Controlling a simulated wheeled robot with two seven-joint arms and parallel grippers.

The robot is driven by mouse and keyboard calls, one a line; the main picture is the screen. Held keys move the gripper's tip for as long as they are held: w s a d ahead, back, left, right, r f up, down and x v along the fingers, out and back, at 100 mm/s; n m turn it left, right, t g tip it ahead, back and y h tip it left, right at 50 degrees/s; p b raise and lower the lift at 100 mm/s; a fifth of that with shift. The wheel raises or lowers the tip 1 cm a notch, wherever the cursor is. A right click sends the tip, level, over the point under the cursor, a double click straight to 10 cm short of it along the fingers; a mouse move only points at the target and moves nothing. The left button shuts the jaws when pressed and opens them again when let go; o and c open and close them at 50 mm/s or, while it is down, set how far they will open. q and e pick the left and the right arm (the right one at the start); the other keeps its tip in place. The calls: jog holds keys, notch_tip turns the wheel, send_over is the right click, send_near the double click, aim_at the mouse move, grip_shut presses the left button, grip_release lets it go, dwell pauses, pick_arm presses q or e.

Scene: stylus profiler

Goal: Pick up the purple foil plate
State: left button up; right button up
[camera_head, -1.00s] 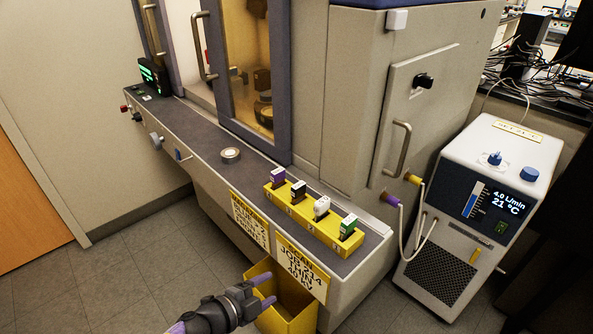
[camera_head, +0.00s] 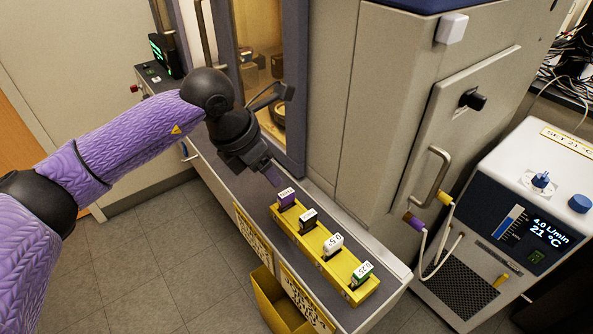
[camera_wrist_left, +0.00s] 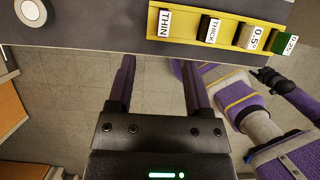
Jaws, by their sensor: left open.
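The purple foil plate (camera_head: 286,198) stands in the first slot at the far left end of the yellow rack (camera_head: 312,243). In the left wrist view its white label reads THIN (camera_wrist_left: 176,24). My left gripper (camera_head: 274,179) is open and empty, just above and beside the plate in the head view. In the left wrist view its two purple fingers (camera_wrist_left: 153,62) are apart, and the plate lies beyond them, slightly right of the gap. Purple parts of my own body show at the right of that view, with a small dark end piece whose state I cannot tell.
Plates with black, white and green tops fill the other slots beside the purple one. A round silver disc (camera_wrist_left: 31,12) lies on the bench ledge. A yellow bin (camera_head: 278,305) hangs below the ledge. The instrument cabinet (camera_head: 400,110) rises behind the rack.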

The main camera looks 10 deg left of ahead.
aim_at(285, 193)
pick_arm(q)
jog(key=x, duration=0.3)
jog(key=b+x, duration=0.1)
jog(key=x, duration=0.2)
jog(key=b+x, duration=0.1)
jog(key=x, duration=0.2)
jog(key=shift+d+f, duration=0.2)
jog(key=shift+d, duration=0.2)
jog(key=shift+f, duration=0.1)
jog(key=c, duration=0.7)
grip_shut()
pick_arm(e)
jog(key=shift+s+d+f, duration=0.2)
jog(key=shift+s+f, duration=0.2)
jog(key=shift+f, duration=0.2)
jog(key=shift+s+d+f, duration=0.2)
jog(key=shift+s+f, duration=0.15)
jog(key=shift+f, duration=0.25)
